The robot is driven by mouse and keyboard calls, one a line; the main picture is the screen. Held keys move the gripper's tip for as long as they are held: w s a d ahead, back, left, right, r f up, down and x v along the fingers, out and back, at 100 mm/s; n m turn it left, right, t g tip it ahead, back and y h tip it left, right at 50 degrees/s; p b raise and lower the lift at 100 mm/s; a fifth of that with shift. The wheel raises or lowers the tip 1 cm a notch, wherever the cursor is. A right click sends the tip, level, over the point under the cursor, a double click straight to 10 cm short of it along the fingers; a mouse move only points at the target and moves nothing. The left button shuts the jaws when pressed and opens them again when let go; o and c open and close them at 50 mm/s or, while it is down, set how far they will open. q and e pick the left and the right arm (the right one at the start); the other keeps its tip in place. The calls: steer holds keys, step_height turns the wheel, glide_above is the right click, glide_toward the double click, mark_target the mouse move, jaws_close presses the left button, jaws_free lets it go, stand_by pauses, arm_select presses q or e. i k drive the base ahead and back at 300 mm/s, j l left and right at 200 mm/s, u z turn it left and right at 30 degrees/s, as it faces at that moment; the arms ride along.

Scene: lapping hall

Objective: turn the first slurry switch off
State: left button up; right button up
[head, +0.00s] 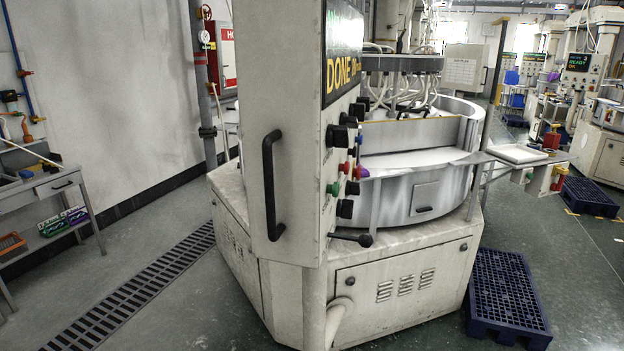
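The control panel (338,225) of the near lapping machine is seen at a steep angle, on the side of a tall pale cabinet. Several black knobs stick out of it, among them an upper knob (337,136) and a lower knob (345,208). Red, green and blue-purple controls sit between them. I cannot tell which one is the first slurry switch or how it is set; labels are unreadable. The display (341,70) above shows "DONE" and partly hidden figures. Neither of my grippers is in view.
The cabinet's black handle (270,186) faces me. A black-knobbed lever (366,240) sticks out below the panel. A blue pallet (506,292) lies right of the machine, and a side bench (55,183) stands left. A floor drain grate (130,304) runs between.

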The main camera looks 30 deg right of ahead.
mark_target(344, 207)
steer(key=l+u, duration=0.45)
steer(key=l, duration=2)
